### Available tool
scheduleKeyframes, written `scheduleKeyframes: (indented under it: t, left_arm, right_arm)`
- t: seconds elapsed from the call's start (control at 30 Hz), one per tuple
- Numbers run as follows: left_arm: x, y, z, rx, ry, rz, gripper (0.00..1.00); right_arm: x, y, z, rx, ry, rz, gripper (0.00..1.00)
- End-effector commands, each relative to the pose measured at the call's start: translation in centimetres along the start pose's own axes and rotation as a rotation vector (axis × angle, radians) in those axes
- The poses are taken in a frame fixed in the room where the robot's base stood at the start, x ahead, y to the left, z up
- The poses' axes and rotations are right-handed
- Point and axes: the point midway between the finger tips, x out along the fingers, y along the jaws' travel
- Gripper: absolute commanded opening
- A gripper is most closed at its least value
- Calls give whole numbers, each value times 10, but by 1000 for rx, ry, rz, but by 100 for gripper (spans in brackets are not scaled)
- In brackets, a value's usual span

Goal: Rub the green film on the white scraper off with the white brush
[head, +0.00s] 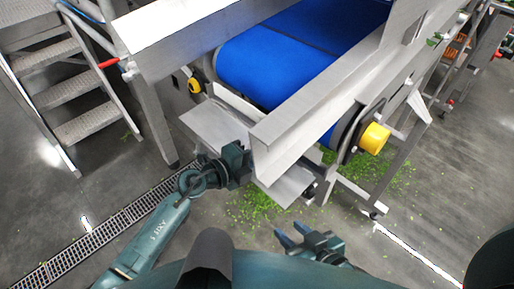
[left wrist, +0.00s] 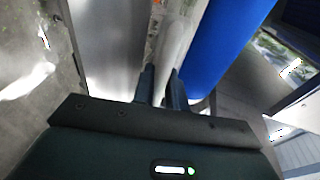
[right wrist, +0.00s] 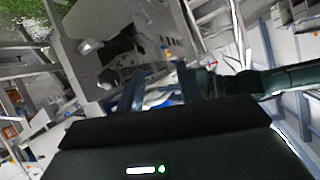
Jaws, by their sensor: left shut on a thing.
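The white scraper (head: 236,106) is a pale strip under the front end of the blue belt (head: 282,68). In the left wrist view a pale strip (left wrist: 182,35) runs beside the blue belt. My left gripper (head: 247,165) is at the conveyor's front, below the belt, its tips partly hidden by the steel frame. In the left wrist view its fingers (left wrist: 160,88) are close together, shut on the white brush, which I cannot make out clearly. Green film is not clear in any view. My right gripper (head: 288,234) is open and empty, low in front of the conveyor.
A steel rail (head: 310,105) and a tray-like plate (head: 215,130) surround the left gripper. A yellow roller cap (head: 375,138) sticks out at the right. Green scraps (head: 255,205) lie on the floor. Steps (head: 75,95) stand at the left.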

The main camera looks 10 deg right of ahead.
Motion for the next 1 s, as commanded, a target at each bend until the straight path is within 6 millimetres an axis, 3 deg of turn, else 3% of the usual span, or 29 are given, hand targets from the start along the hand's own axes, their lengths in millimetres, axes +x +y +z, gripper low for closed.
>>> scheduleKeyframes:
  t: [1.0]
  left_arm:
    - [-8,2,65,3,-2,0,0]
  right_arm:
    - [10,4,20,0,0,0,36]
